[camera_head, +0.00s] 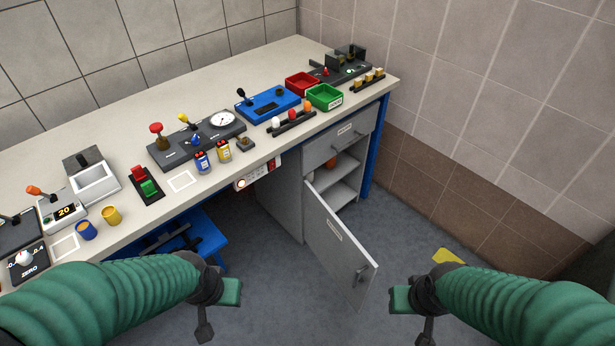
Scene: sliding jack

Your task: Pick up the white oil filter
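A small white rounded piece (276,123), which may be the white oil filter, stands in a black rack on the workbench, beside a red and an orange piece of like shape. It is small in view, so I cannot be sure what it is. My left gripper (212,305) is low in the picture, in front of the bench and apart from it. My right gripper (410,305) is low at the right, past the open cabinet door. I see nothing held in either, but their finger gap does not show.
The workbench (262,75) carries several control panels, a red bin (302,83), a green bin (324,97), bottles and cups. The grey cabinet door (340,238) hangs open into the floor space. A blue stool (200,238) stands beneath the bench.

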